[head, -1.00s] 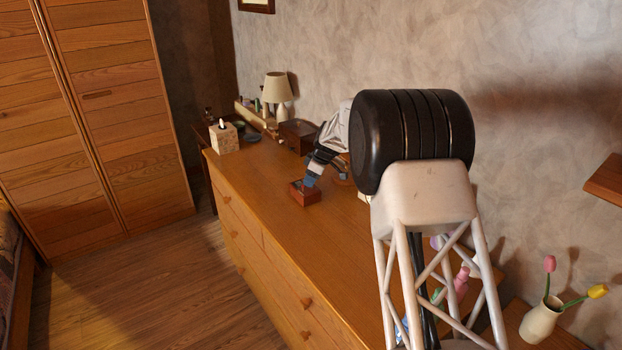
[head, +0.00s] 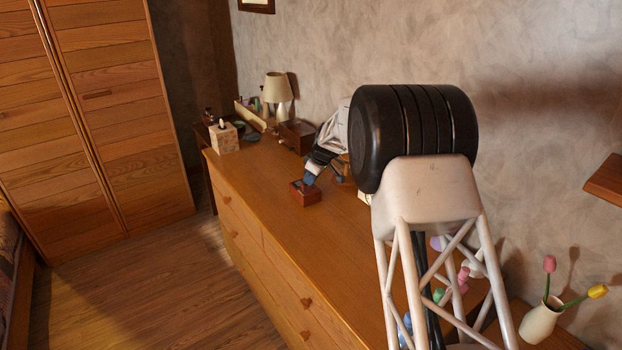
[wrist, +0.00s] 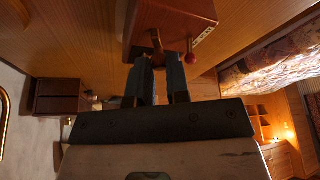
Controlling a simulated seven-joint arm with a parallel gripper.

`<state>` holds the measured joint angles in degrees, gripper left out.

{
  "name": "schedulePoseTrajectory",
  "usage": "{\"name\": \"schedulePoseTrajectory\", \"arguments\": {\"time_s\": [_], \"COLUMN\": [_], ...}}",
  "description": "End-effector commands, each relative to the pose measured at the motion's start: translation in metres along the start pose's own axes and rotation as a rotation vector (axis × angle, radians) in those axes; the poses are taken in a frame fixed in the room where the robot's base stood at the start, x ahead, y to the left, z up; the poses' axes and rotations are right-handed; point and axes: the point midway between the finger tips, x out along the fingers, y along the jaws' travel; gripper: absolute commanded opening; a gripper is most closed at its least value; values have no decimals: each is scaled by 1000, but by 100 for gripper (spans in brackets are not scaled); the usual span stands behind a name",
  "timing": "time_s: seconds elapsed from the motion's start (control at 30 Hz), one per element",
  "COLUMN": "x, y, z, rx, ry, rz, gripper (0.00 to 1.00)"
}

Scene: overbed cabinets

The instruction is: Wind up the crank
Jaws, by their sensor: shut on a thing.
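A small reddish-brown wooden box (head: 305,194) with the crank sits on the dresser top, near its front edge. In the wrist view the box (wrist: 170,12) is at the top. A dark metal crank part (wrist: 157,42) shows on its near side, and a small red knob (wrist: 190,58) sticks out just right of the fingers. My gripper (head: 311,176) reaches down to the box from the upper right. In the wrist view the two fingers of my gripper (wrist: 159,62) stand close around the crank part. The exact contact is dark and partly hidden.
The dresser top (head: 255,185) is clear left of the box. A larger dark wooden box (head: 297,136), a lamp (head: 277,88) and a tissue box (head: 224,138) stand farther back. A vase with tulips (head: 541,321) is at the lower right.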

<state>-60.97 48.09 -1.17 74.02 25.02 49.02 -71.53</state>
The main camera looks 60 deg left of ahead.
Motion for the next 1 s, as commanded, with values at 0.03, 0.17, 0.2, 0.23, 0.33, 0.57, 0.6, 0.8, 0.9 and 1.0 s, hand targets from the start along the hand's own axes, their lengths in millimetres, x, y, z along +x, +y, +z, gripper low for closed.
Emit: {"name": "schedulePoseTrajectory", "arguments": {"time_s": [0.03,0.17,0.2,0.23,0.33,0.57,0.6,0.8,0.9,1.0], "x": [-1,0,-1,0,0,0,0,0,-1,0], "y": [0,0,0,0,0,1,2,2,2,3], "z": [0,0,0,0,0,0,0,1,1,1], "rx": [32,128,158,181,255,415,442,572,636,698], "ry": [1,0,0,1,0,0,1,0,0,0], "rz": [15,53,67,76,107,173,184,238,264,290], "gripper": [0,0,0,0,0,0,0,0,0,0]}}
